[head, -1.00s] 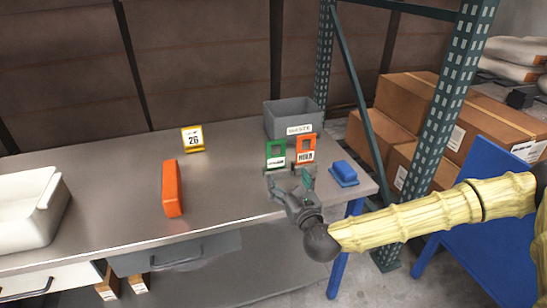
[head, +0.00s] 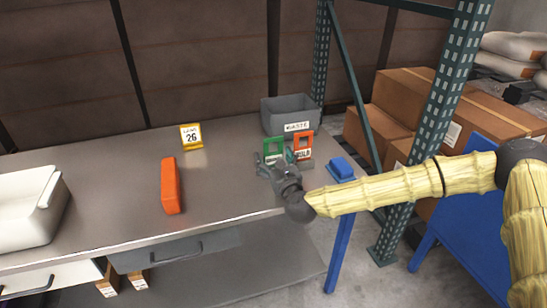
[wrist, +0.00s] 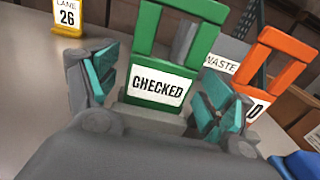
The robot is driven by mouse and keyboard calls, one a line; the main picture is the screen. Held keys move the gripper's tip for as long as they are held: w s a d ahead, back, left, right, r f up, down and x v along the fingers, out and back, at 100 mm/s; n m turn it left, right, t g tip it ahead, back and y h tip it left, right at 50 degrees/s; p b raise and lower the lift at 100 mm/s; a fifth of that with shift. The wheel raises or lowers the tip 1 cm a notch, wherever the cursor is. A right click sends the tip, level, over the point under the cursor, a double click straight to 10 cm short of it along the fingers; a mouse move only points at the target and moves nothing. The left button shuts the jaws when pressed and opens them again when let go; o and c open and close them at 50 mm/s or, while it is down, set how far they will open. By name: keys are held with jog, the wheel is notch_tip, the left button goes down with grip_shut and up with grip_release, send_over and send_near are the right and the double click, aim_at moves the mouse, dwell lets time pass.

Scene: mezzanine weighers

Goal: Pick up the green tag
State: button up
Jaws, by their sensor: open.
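The green tag (wrist: 150,102) stands upright on the bench in a grey base, with a white "CHECKED" label and an open loop at its top. In the head view the green tag (head: 273,146) is partly hidden by my gripper. My gripper (head: 273,163) is open at the near side of the tag. In the wrist view the teal-padded fingers of my gripper (wrist: 158,95) stand on either side of the tag, with gaps. Whether they reach past its front face I cannot tell.
The orange "HOLD" tag (head: 303,146) stands close right of the green one. A grey "WASTE" bin (head: 288,106) is behind them. A blue object (head: 341,168) lies at the right. A yellow "LANE 26" sign (head: 191,136) and an orange block (head: 170,185) are left. The bench middle is clear.

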jog(key=shift+w, duration=0.1)
jog(key=c, duration=1)
jog(key=shift+c, duration=0.2)
